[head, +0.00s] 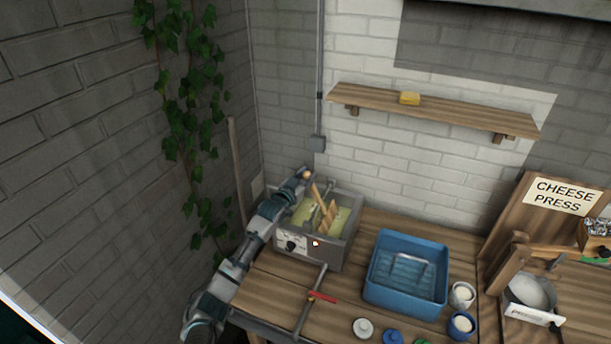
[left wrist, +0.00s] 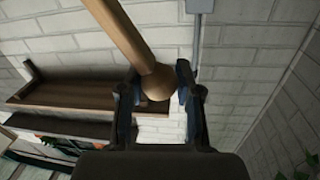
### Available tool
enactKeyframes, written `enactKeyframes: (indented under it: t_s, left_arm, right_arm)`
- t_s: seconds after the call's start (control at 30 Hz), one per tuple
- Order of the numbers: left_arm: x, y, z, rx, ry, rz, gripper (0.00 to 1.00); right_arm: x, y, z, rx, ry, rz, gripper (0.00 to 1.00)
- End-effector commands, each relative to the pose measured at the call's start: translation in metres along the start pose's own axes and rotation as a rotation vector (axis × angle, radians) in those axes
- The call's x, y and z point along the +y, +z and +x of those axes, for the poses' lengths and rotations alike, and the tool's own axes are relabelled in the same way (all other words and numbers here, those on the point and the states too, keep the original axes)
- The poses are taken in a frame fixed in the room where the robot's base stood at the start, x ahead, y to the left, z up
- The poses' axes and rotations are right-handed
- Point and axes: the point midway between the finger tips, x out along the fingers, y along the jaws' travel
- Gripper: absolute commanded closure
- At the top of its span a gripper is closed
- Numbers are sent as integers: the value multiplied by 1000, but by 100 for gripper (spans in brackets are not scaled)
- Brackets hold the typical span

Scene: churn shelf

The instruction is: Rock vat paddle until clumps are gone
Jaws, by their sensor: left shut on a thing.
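The metal vat (head: 345,251) stands at the back left of the wooden table. It holds yellowish contents (head: 342,221), and I cannot tell whether clumps are in them. The wooden paddle (head: 327,213) stands tilted in the vat, its handle rising up and left. My left gripper (head: 306,175) is above the vat's back left side, at the top of the handle. In the left wrist view my left gripper (left wrist: 159,86) is shut on the handle's round knob (left wrist: 158,84), with a finger on each side. My right gripper is not in view.
A blue tub (head: 408,302) stands right of the vat. Small pots (head: 462,295) and the cheese press (head: 545,265) are farther right. A wall shelf (head: 440,110) is above. Ivy (head: 190,90) hangs at left.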

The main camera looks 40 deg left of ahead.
Motion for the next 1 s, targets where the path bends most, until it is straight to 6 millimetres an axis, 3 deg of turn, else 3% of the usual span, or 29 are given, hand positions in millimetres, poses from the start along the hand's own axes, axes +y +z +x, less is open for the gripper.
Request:
enactKeyframes:
  t_s: [0.5,1.0]
  left_arm:
    - [48,-22,6,-51,8,393,100]
    - [96,-17,13,-103,12,781,100]
  right_arm:
    - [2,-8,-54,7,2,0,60]
    - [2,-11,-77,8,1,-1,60]
